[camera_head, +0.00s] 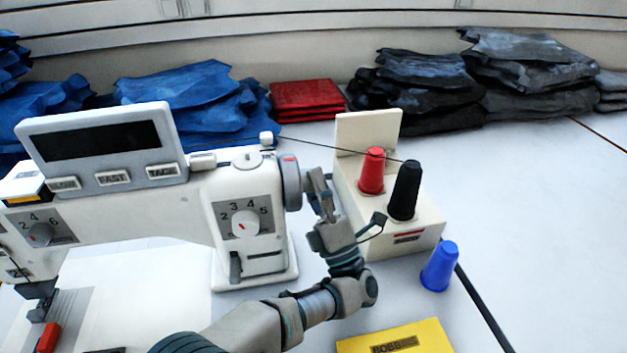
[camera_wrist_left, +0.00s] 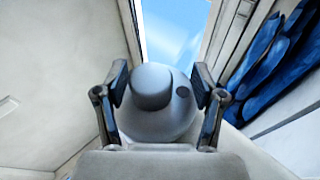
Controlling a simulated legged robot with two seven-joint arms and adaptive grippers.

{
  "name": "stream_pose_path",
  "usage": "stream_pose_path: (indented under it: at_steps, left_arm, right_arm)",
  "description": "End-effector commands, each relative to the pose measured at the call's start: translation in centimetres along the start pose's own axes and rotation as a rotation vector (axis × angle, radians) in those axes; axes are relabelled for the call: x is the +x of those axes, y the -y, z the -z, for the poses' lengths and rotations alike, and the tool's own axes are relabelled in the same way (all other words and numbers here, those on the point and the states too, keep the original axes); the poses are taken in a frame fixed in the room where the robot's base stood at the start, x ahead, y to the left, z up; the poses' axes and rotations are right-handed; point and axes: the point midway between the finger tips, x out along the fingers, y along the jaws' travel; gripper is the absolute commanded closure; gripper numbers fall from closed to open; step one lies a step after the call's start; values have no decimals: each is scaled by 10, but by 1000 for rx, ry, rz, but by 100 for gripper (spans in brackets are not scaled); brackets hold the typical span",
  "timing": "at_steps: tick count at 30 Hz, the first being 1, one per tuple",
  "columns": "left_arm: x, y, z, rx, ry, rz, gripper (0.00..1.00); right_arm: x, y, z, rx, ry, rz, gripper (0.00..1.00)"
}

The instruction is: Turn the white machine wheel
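The white sewing machine (camera_head: 190,215) stands at the left, and its light grey wheel (camera_head: 291,184) sits on the right end of its head. My left gripper (camera_head: 316,190) is at the right side of this wheel. In the left wrist view the wheel (camera_wrist_left: 158,118) has a round raised hub and a small dark spot. The fingers of my left gripper (camera_wrist_left: 160,88) are spread wide, one on each side of the wheel. I cannot tell whether the pads touch its rim. My right gripper is not in view.
A cream thread stand (camera_head: 405,240) with a red cone (camera_head: 372,170) and a black cone (camera_head: 405,190) is close right of my left gripper. Folded cloth piles (camera_head: 190,85) line the back.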

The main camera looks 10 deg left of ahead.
Motion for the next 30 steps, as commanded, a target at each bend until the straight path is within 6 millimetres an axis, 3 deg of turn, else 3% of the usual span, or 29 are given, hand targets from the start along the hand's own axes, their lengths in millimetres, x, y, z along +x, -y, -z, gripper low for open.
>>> stream_pose_path:
  at_steps: [8, 22, 30]
  left_arm:
    - [7, -8, 0, -3, -4, -6, 31]
    - [68, -76, -10, -9, -8, -21, 31]
    - [77, -88, -10, -8, -11, -22, 31]
  right_arm:
    - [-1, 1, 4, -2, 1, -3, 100]
    - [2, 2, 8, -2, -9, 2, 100]
    - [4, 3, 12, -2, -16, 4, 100]
